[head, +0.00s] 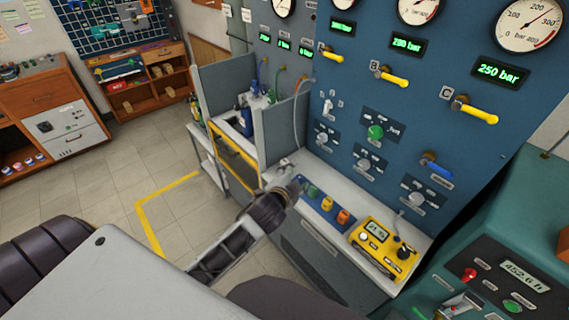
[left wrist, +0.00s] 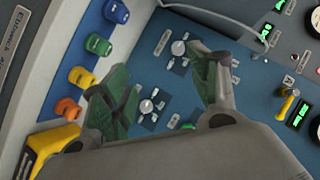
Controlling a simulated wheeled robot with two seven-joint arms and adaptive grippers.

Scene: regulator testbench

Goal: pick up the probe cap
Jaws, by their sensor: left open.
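A row of small coloured caps stands on a blue strip (head: 312,204) on the bench ledge. In the left wrist view they are a blue cap (left wrist: 116,11), a green cap (left wrist: 98,45), a yellow cap (left wrist: 81,77) and an orange cap (left wrist: 68,108). The yellow (head: 327,203) and orange (head: 343,216) ones show clearly in the head view. I cannot tell which is the probe cap. My left gripper (head: 293,188) is open and empty, over the ledge beside the row's far end; its green-padded fingers (left wrist: 160,75) point toward the blue panel. My right gripper is out of view.
A yellow handheld meter (head: 373,246) lies on the ledge right of the caps. The blue panel (head: 350,110) with knobs, yellow levers and gauges rises behind. A teal machine (head: 490,240) stands at right. Open floor lies to the left.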

